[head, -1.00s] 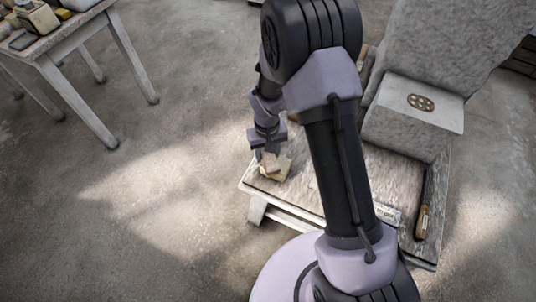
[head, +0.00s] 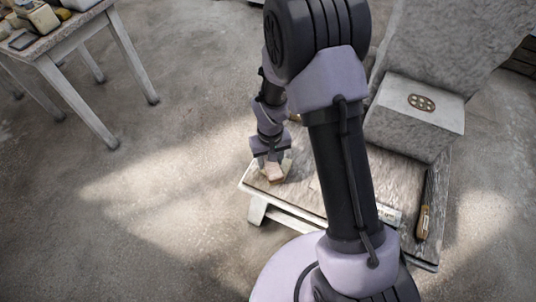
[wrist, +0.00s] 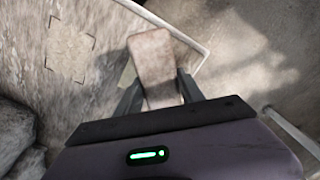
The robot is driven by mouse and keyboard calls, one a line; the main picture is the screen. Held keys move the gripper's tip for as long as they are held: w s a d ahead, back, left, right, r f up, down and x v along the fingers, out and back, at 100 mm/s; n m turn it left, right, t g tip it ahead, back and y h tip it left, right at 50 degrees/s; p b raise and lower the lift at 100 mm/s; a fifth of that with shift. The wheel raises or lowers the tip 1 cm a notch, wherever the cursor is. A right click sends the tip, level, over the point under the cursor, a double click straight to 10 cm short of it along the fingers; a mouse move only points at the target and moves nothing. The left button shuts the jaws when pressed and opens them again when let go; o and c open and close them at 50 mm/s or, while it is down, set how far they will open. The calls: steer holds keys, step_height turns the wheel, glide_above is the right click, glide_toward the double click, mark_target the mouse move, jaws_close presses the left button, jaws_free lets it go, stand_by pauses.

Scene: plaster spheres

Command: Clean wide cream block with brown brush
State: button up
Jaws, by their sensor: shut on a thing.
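My gripper (head: 272,165) is low over the near-left corner of the low wooden platform (head: 310,200). It is shut on the brown brush (head: 275,174), a pale brownish block-like piece that also shows between the fingers in the wrist view (wrist: 154,62). The wide cream block (head: 287,164) lies under and behind the brush, mostly hidden by it and the gripper. A small pale strip of the block shows left of the brush in the wrist view (wrist: 127,74). I cannot tell whether brush and block touch.
A grey stone block with a round spotted inlay (head: 418,112) stands at the platform's back right. A long dark tool with a wooden handle (head: 424,215) lies at the right edge. A cluttered table (head: 60,38) stands far left. Corner marks frame a square (wrist: 70,47) on the platform.

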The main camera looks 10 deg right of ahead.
steer(key=shift+s, duration=0.3)
steer(key=shift+w, duration=0.2)
steer(key=shift+w+a, duration=0.15)
steer(key=shift+w, duration=0.9)
steer(key=shift+w+a, duration=0.1)
steer(key=shift+w, duration=0.95)
steer(key=shift+s+d, duration=0.15)
steer(key=shift+s, duration=1)
steer(key=shift+s+d, duration=0.15)
steer(key=shift+s, duration=0.95)
steer(key=shift+w+a+r+p, duration=0.15)
steer(key=shift+w+r+p, duration=0.55)
steer(key=shift+w, duration=0.35)
